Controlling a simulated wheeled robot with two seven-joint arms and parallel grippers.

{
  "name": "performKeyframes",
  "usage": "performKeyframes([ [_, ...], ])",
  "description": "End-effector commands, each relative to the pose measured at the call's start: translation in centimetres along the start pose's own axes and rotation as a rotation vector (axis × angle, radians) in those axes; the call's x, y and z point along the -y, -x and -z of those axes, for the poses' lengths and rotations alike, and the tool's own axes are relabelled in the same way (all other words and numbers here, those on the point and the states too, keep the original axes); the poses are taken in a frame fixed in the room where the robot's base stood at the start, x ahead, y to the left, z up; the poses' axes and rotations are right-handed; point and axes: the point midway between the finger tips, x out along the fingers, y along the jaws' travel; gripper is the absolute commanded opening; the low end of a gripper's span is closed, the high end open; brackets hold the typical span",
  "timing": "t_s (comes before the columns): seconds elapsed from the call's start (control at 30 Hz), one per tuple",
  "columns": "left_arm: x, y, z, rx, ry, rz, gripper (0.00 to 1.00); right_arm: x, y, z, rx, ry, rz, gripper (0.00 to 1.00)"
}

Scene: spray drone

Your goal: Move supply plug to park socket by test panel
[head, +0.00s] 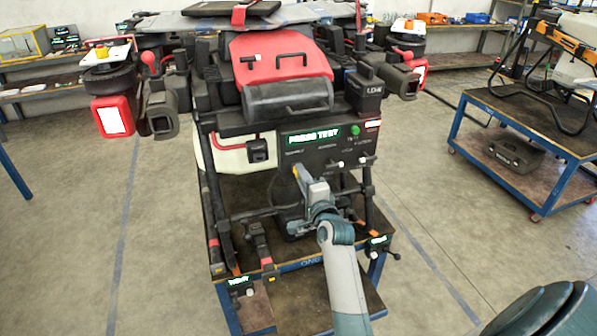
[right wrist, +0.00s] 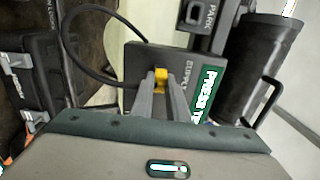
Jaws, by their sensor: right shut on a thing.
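A black cable (right wrist: 68,40) loops off this block. Whether the plug is seated is hidden. The park socket (right wrist: 197,14), a dark box marked "PARK", is just above and right. My left gripper is not in view.
The drone (head: 280,75) stands on a blue-framed cart (head: 300,264) with thin legs and arms close around my right arm. A second cart (head: 510,140) with a black case (head: 515,152) stands at the right. Floor on both sides is clear.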

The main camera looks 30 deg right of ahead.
Motion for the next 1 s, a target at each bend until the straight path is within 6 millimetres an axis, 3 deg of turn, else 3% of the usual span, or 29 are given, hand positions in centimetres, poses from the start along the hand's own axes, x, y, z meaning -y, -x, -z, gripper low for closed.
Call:
performKeyframes([
  [1.0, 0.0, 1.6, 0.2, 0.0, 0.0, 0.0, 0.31, 0.0, 3.3, 0.0, 0.0, 0.0, -0.002, 0.0],
])
